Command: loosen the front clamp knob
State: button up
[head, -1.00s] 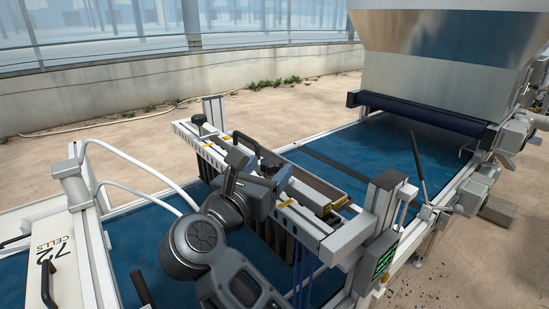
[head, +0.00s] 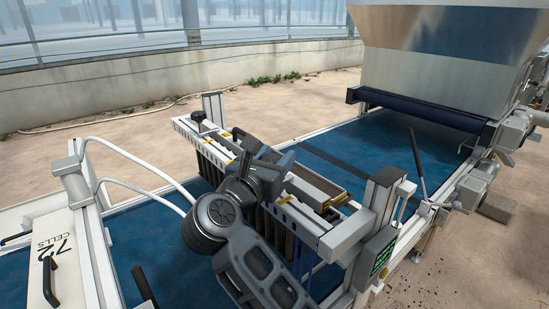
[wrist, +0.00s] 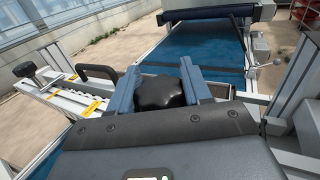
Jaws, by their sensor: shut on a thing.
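The front clamp knob (wrist: 160,91) is a black lobed knob in the middle of the wrist view. My gripper (wrist: 157,80) has its two blue-grey fingers on either side of the knob, closed on it. In the head view my gripper (head: 268,160) is over the seeder's crossbar, and my wrist and arm hide the knob there. A second black knob (head: 198,117) stands at the far end of the crossbar, apart from my gripper; it also shows at the left of the wrist view (wrist: 24,70).
The white crossbar (head: 310,225) with yellow labels spans the blue belt (head: 345,148). A black handle (wrist: 97,72) rises beside the knob. A post with a green display (head: 383,258) stands at the near right. A steel hopper (head: 445,60) is behind.

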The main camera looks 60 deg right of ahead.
jog(key=c, duration=0.3)
jog(key=shift+n+t, duration=0.3)
jog(key=shift+t, duration=0.1)
jog(key=n+t+y, duration=0.1)
jog(key=t, duration=0.1)
jog(key=n+t+y+p, duration=0.1)
jog(key=n+t, duration=0.1)
jog(key=n+t+y, duration=0.1)
jog(key=t, duration=0.1)
jog(key=shift+w+a+p, duration=0.1)
jog(key=shift+w+p, duration=0.2)
jog(key=shift+w+a+n+t+y, duration=0.15)
jog(key=shift+a+n+t+y, duration=0.05)
jog(key=shift+n+t+y, duration=1)
jog(key=shift+w+a+n+t+y, duration=0.15)
jog(key=shift+n+t+y, duration=0.95)
jog(key=shift+t+y, duration=0.15)
jog(key=shift+n+t+y, duration=0.55)
jog(key=shift+n+y, duration=0.15)
jog(key=shift+y, duration=0.15)
jog(key=o, duration=1)
jog(key=shift+c, duration=0.2)
